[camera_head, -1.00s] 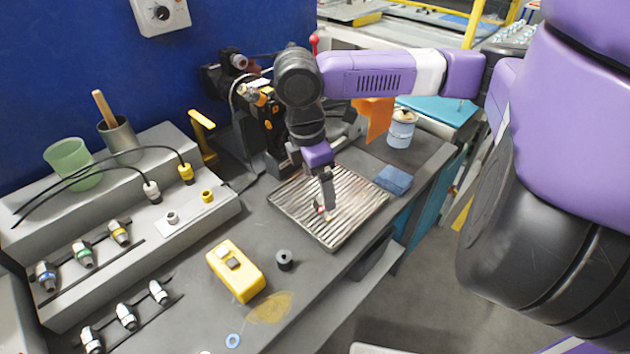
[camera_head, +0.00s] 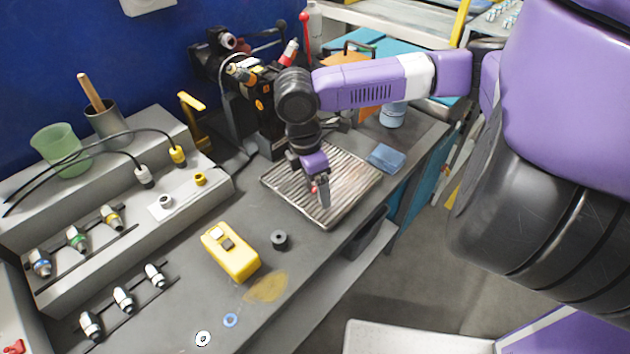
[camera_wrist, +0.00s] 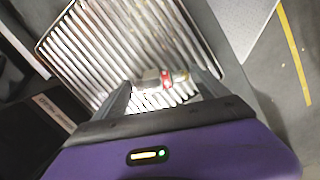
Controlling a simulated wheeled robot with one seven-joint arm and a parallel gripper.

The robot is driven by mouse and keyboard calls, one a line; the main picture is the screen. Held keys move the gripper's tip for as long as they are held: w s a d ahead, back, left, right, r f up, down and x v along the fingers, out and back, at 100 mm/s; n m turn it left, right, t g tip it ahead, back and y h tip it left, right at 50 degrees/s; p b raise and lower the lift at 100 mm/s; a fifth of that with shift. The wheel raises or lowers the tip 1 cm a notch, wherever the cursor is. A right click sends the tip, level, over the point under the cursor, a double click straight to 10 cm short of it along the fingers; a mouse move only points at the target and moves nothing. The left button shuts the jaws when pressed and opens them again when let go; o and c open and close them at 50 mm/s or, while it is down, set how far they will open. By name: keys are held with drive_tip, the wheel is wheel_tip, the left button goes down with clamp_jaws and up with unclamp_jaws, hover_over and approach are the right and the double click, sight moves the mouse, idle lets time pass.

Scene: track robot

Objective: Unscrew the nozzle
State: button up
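A small grey nozzle-like piece with a red band (camera_wrist: 166,79) shows between my fingertips in the wrist view, over the ribbed metal tray (camera_wrist: 62,38). In the head view it is a small red spot (camera_head: 314,189) beside my fingers. My gripper (camera_head: 320,197) points down low over the tray (camera_head: 283,190); its fingers (camera_wrist: 162,85) stand apart on either side of the piece. I cannot tell whether they touch it. Another red-banded fitting (camera_head: 290,53) sits on the black machine at the back. Which one the task calls the nozzle is unclear.
Stepped grey racks (camera_head: 110,250) with colour-banded fittings fill the left.

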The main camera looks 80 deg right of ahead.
drive_tip(key=c, duration=1.2)
drive_tip(key=shift+c, duration=0.2)
drive_tip(key=shift+s+a, duration=0.15)
drive_tip(key=shift+s, duration=0.05)
drive_tip(key=shift+s+a, duration=0.15)
drive_tip(key=shift+s, duration=0.1)
